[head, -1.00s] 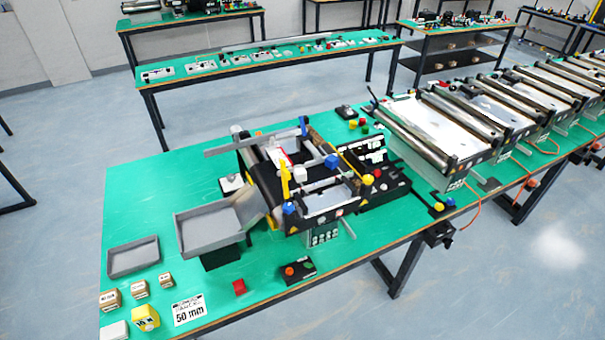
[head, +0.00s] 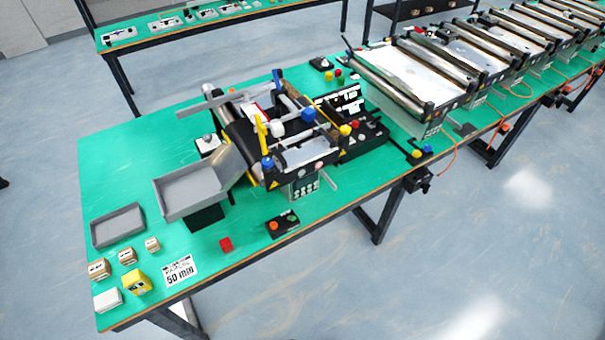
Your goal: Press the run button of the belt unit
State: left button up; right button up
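The belt unit (head: 240,135) stands on the green table, with a dark belt, rollers and blue and yellow knobs. A small black button box (head: 283,224) lies near the table's front edge, in front of the belt unit. It carries an orange-red button (head: 274,226) on its left and a green button (head: 292,217) on its right. Any labels on it are too small to read. Neither of my grippers shows in the head view.
A grey sloped tray (head: 185,195) stands left of the belt unit, and a flat grey tray (head: 117,226) lies farther left. More conveyors (head: 425,80) stand at the right.

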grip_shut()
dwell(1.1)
